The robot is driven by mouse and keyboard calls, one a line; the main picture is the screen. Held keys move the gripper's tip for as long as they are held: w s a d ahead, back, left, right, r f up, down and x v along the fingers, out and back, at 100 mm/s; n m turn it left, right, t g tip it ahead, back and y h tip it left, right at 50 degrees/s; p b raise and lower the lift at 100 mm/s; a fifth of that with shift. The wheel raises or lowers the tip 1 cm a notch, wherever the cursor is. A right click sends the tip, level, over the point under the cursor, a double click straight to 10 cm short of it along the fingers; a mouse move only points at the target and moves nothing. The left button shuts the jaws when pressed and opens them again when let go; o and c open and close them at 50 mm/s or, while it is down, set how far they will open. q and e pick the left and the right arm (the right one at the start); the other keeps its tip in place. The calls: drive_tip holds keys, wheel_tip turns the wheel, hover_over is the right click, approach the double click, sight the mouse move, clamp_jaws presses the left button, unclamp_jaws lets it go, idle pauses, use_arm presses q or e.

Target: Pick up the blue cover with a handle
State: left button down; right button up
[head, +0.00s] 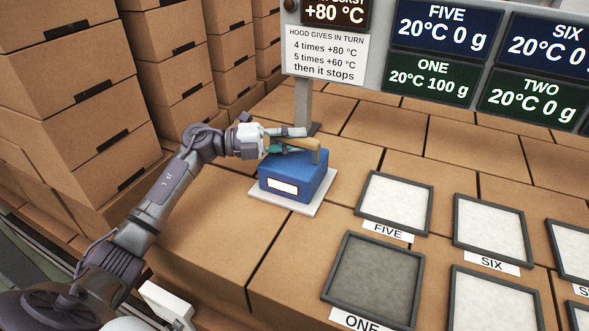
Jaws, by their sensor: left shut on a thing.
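The blue cover (305,172) is a box shape with a white label on its front and a tan bar handle (300,147) on top. It sits on a white square plate (258,198) left of the middle of the head view. My left gripper (290,143) reaches in from the left and is shut on the handle of the cover. The cover looks level, and I see no clear gap between it and the plate. What is under the cover is hidden. My right gripper is not in view.
Grey-framed pads stand to the right: FIVE (395,203), SIX (490,232) and a darker ONE (374,281). A post (303,105) with signs rises behind the cover. Stacked cardboard boxes (85,90) fill the left. Bare brown surface (205,235) lies front left.

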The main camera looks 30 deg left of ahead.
use_arm(q)
drive_tip(key=shift+r, duration=0.3)
drive_tip(key=shift+w, duration=0.1)
